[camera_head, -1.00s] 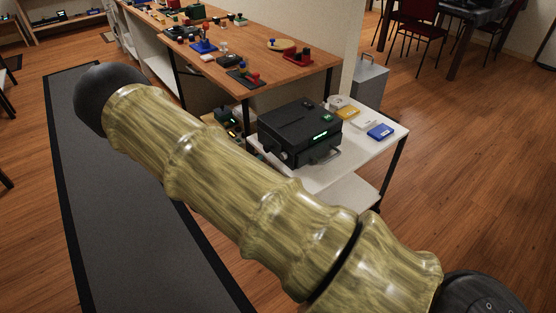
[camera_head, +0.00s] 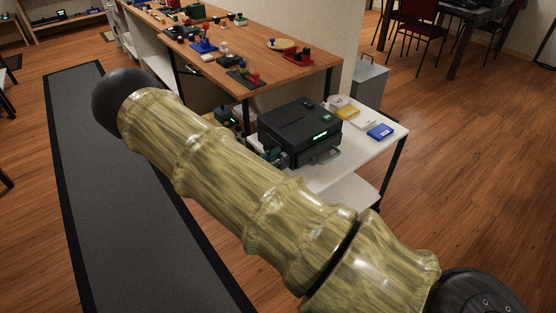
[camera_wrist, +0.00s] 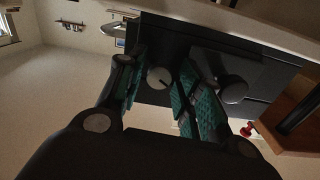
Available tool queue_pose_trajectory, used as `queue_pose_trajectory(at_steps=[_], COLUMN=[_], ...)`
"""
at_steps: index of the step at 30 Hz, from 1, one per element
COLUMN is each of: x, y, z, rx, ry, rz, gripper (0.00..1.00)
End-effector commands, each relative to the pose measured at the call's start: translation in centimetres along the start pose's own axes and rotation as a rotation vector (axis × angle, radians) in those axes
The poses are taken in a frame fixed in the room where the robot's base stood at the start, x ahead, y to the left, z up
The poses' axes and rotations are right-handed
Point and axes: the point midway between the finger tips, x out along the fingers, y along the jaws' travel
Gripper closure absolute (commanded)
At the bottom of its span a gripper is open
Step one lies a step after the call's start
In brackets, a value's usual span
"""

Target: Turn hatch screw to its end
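The black box (camera_head: 300,130) stands on a small white table, with a lit green display on its front. Its dark side face (camera_wrist: 255,75) fills the upper middle of the wrist view. A light grey round screw (camera_wrist: 158,77) with a slot shows on that face. A second round knob (camera_wrist: 233,88) sits to its right. My gripper (camera_wrist: 160,92) is open, its teal-padded fingers apart on either side of the slotted screw in the picture. No contact with the screw is visible. In the head view my gripper (camera_head: 274,154) is at the box's left side, partly hidden by my arm.
The white table (camera_head: 372,147) also holds a blue box (camera_head: 380,132) and a yellow item (camera_head: 348,112) at right. A metal handle (camera_head: 328,156) sticks out from the box's front. A wooden workbench (camera_head: 275,62) with several small objects stands behind.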

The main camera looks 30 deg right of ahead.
Motion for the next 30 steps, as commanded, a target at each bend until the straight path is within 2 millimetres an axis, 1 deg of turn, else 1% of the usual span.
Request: queue_pose_trajectory(at_steps=[1,4,5,11,17,23,30], x=[-0.02,-0.03,-0.03,-0.03,-0.03,-0.02,-0.04], y=[-0.01,-0.02,-0.02,-0.01,0.00,0.00,0.05], z=[-0.01,-0.01,-0.01,-0.02,-0.05,-0.12,-0.13], rx=[0.000,0.000,0.000,-0.008,-0.067,-0.198,-0.420], ry=[0.000,0.000,0.000,0.000,-0.001,-0.002,-0.003], rz=[0.000,0.000,0.000,0.000,0.001,0.001,0.000], gripper=[0.80,0.98,1.00,1.00,1.00,1.00,1.00])
